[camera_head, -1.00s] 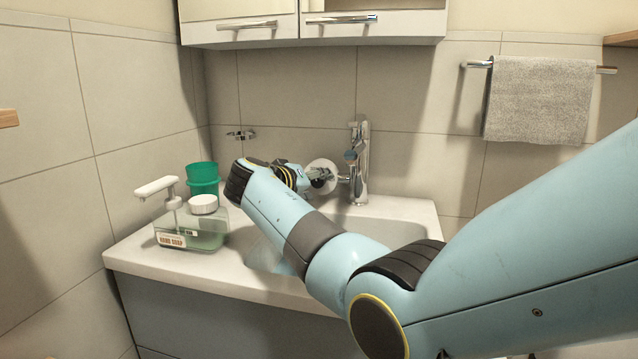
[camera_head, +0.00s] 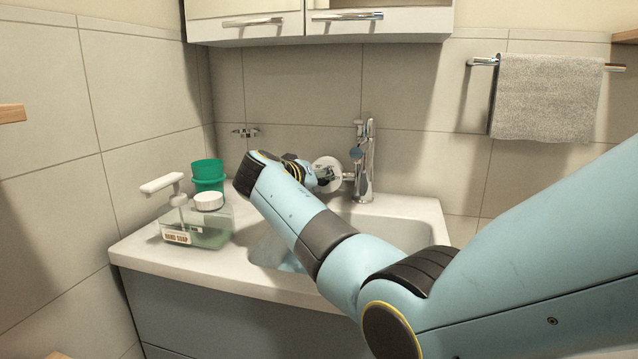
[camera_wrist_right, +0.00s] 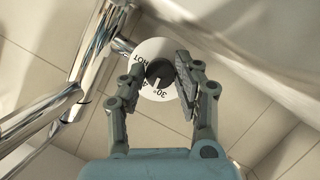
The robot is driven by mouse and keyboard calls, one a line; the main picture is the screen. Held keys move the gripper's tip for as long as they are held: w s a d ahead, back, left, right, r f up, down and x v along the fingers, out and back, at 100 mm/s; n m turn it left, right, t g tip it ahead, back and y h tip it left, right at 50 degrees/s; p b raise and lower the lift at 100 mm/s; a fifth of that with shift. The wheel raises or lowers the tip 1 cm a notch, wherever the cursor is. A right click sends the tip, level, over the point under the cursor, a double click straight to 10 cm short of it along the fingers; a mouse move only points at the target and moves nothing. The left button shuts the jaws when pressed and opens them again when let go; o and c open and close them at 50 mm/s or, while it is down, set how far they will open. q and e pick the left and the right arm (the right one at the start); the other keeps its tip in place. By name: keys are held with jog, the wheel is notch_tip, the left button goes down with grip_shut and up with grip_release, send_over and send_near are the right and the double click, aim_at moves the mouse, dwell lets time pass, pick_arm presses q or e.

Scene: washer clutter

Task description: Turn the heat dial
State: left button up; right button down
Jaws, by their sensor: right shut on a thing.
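The heat dial (camera_head: 327,163) is a white round plate on the wall side of the tap, partly hidden by my right gripper (camera_head: 322,181). In the right wrist view the dial (camera_wrist_right: 151,49) shows the markings "HOT" and "30°" and a dark central knob (camera_wrist_right: 159,70) with a pale pointer. My right gripper (camera_wrist_right: 160,75) has one finger on each side of the knob and is shut on the dial. The exact contact is hard to see. My left gripper is not in view.
The chrome tap (camera_head: 365,160) stands right beside the dial, close to my gripper. A soap dispenser (camera_head: 190,222) and a green cup (camera_head: 208,172) are on the left of the sink counter (camera_head: 160,270). A grey towel (camera_head: 545,97) hangs at the right.

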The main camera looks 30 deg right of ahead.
jog(key=m+t+y+b, duration=0.1)
jog(key=m, duration=0.1)
jog(key=shift+m, duration=0.4)
jog(key=shift+s+m+t+y+b, duration=0.1)
jog(key=shift+m+t+y+b, duration=0.25)
jog(key=shift+m+t+y, duration=0.55)
jog(key=c, duration=0.9)
grip_release()
jog(key=shift+c, duration=0.2)
jog(key=v, duration=0.7)
jog(key=shift+a, duration=0.2)
jog(key=shift+s+r, duration=0.1)
jog(key=shift+r, duration=0.05)
